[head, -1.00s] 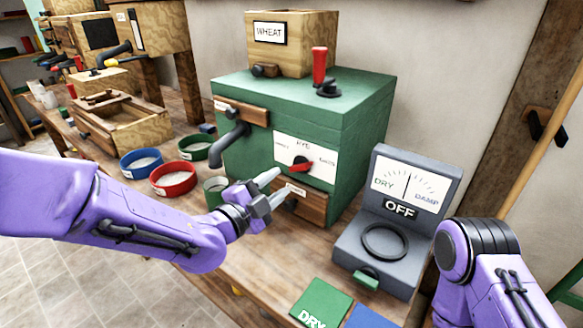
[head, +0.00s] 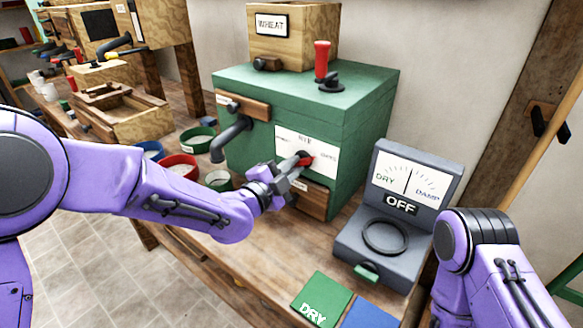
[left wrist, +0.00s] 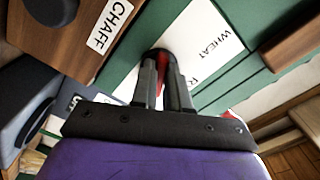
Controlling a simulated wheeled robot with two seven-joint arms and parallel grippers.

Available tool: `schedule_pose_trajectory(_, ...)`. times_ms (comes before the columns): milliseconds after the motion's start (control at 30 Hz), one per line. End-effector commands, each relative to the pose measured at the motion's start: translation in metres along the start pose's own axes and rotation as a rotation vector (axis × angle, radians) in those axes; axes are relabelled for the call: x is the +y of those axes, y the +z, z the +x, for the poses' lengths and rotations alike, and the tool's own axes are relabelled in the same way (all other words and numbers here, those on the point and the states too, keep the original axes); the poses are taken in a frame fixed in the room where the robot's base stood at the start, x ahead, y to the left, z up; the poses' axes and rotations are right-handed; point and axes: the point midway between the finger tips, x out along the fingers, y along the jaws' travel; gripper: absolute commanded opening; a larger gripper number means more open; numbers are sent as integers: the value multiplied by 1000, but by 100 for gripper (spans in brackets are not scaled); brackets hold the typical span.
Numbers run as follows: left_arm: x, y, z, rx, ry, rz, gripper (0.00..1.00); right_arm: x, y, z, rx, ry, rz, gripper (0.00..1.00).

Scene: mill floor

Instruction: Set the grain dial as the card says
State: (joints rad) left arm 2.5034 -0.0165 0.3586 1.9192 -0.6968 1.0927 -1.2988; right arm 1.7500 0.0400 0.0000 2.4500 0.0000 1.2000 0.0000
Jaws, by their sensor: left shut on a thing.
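The grain dial (head: 306,160) is a dark round knob with a red pointer on a white plate (head: 324,166) on the green mill's front. The plate reads RYE at the top, with small words left and right; the left wrist view shows WHEAT on this plate (left wrist: 208,38). My left gripper (head: 298,163) is shut on the dial, also seen in the left wrist view (left wrist: 163,65). The fingers cover much of the pointer, so I cannot tell its exact direction. A card reading WHEAT (head: 272,24) is on the wooden hopper. My right gripper is out of view.
A grey meter marked OFF (head: 400,205) stands right of the mill. Green DRY (head: 322,299) and blue (head: 370,314) cards lie at the bench front. Blue, red (head: 178,166) and green bowls stand left. A CHAFF drawer (left wrist: 100,42) is close by the left gripper.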

Motion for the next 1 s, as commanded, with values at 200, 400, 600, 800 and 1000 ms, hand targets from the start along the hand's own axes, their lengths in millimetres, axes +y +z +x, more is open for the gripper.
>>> schedule_pose_trajectory(200,0,0,0,0,0,-61,0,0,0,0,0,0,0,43)
schedule_pose_trajectory(400,0,-1,0,1,0,-195,0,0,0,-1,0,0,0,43)
schedule_pose_trajectory(600,1,-1,0,1,0,-379,0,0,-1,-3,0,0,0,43)
schedule_pose_trajectory(800,1,-1,0,1,0,-570,0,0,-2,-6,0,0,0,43)
schedule_pose_trajectory(1000,2,-2,0,0,-1,-761,0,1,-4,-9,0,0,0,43)
